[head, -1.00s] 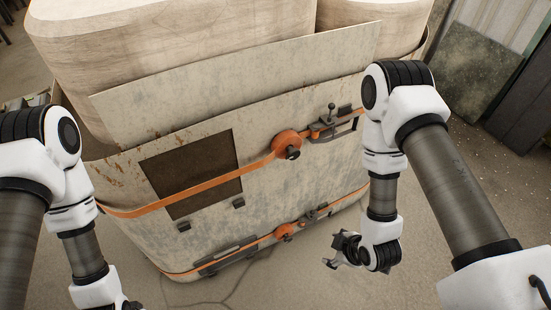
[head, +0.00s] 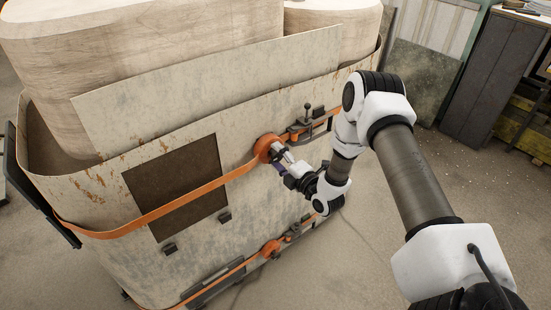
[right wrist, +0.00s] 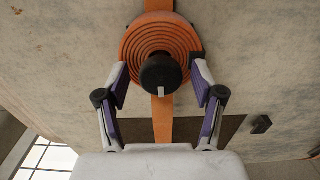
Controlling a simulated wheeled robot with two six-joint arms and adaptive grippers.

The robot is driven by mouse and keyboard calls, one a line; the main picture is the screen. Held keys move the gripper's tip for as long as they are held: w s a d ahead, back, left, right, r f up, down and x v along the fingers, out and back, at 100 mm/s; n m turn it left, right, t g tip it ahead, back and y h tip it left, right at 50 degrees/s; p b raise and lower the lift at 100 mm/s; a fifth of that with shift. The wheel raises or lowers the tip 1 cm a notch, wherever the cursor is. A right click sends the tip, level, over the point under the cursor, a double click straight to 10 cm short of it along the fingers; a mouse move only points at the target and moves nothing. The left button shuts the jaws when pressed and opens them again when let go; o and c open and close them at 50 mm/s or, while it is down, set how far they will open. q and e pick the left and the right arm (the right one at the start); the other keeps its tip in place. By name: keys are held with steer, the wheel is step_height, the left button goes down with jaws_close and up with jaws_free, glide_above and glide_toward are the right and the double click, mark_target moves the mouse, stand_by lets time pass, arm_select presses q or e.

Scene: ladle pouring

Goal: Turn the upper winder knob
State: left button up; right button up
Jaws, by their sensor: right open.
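The upper winder (head: 268,148) is an orange strap coil on the worn metal side of a large container. Its black knob (right wrist: 161,75) stands out from the coil's middle in the right wrist view, with a light mark on its lower edge. My right gripper (right wrist: 160,82) is open, with one finger on each side of the knob. Visible gaps lie between the fingers and the knob in that view. In the head view the right gripper (head: 284,158) reaches the winder from the right and partly hides the knob. My left gripper is not in view.
An orange strap (head: 150,215) runs from the upper winder around the container. A lever latch (head: 308,122) sits just right of the winder. A lower winder (head: 271,249) is on a second strap below. The floor at right is clear.

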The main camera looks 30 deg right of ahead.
steer(key=shift+w+d+f, duration=0.1)
steer(key=shift+w, duration=0.3)
steer(key=shift+c, duration=1.3)
steer(key=c, duration=0.9)
steer(key=shift+m, duration=0.3)
